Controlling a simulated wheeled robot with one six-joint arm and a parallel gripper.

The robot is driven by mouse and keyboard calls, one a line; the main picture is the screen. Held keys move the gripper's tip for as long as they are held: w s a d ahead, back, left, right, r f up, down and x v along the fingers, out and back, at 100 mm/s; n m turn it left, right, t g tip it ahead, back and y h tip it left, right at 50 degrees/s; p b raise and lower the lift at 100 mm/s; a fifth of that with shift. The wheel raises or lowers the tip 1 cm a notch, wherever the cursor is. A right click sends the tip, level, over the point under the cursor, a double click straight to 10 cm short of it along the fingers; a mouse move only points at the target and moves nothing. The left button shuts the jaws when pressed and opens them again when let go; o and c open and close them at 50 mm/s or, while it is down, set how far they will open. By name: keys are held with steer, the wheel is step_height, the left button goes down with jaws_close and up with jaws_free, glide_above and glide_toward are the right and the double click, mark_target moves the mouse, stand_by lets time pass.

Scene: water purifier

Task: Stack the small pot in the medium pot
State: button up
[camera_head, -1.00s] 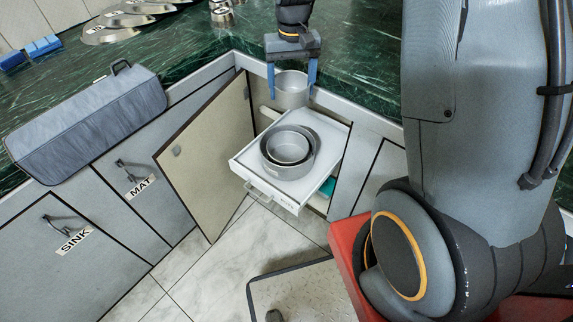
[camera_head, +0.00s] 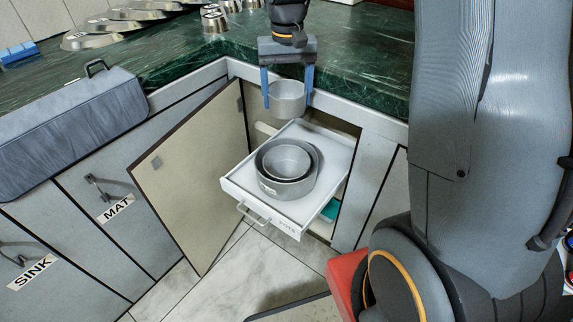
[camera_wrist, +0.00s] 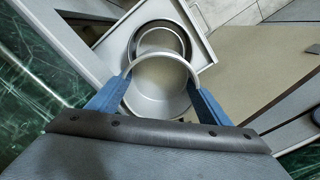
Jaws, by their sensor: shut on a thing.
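My gripper (camera_head: 288,90) is shut on the small pot (camera_head: 287,100), a grey metal pot held upright in the air between the blue fingers. In the wrist view the small pot (camera_wrist: 160,88) fills the space between the fingertips. Below and nearer in the head view, two grey pots sit nested on the pulled-out white drawer (camera_head: 238,188). The inner one, likely the medium pot (camera_head: 287,160), stands inside a larger pot (camera_head: 272,184). In the wrist view the nested pots (camera_wrist: 160,26) lie just beyond the held pot, partly hidden by it.
An open cabinet door (camera_head: 190,175) stands left of the drawer. The green counter (camera_head: 370,62) edge runs behind the gripper. Metal pots and lids (camera_head: 215,18) stand at the back.

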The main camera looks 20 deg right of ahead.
step_height(320, 180, down, 23)
steer(key=b, duration=0.3)
steer(key=shift+f, duration=0.65)
steer(key=o, duration=0.8)
steer(key=shift+o, duration=0.2)
step_height(320, 180, up, 13)
steer(key=p, duration=0.2)
steer(key=s+a+r+n, duration=0.1)
steer(key=s+a+r, duration=0.2)
steer(key=s+r, duration=0.2)
steer(key=s+a+r+n, duration=0.2)
steer(key=s+a+r, duration=0.1)
steer(key=s, duration=0.8)
steer(key=s+a+r+n, duration=0.1)
steer(key=s+a+r, duration=0.2)
steer(key=s+r, duration=0.3)
steer(key=s, duration=0.3)
steer(key=shift+r+n+y, duration=0.3)
